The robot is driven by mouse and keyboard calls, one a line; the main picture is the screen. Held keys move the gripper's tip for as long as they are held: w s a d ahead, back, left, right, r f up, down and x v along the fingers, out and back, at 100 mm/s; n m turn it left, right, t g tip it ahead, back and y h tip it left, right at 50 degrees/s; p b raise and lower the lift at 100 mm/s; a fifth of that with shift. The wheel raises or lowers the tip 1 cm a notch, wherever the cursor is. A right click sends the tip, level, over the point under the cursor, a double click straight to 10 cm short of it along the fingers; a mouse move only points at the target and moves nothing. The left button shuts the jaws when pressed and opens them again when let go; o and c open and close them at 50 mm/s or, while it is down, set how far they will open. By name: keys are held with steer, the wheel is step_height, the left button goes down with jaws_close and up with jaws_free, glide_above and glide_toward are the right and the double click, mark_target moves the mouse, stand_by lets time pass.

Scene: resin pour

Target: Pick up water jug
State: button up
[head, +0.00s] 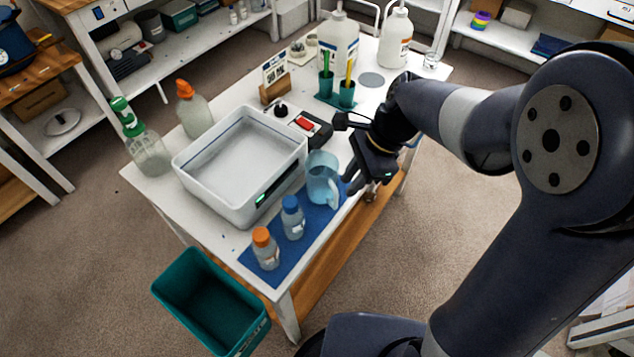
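The water jug (321,180), a light blue see-through pitcher, stands upright on a blue mat (270,268) at the table's front right edge. Its handle is on its lower right side, facing my gripper. My gripper (359,188) is just right of the jug, near the handle, with its fingers apart and nothing seen between them. It looks clear of the handle, though the gap is small. The jug's far side is hidden.
A blue-capped bottle (293,220) and an orange-capped bottle (265,250) stand on the mat. A white basin (215,205) is left of the jug. A teal bin (205,305) is below the table.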

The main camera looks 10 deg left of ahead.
mark_target(326, 186)
steer(key=x, duration=0.6)
steer(key=shift+s+a+f, duration=0.1)
steer(key=shift+s+f, duration=0.05)
steer(key=shift+f, duration=0.2)
jaws_close()
steer(key=shift+r, duration=0.1)
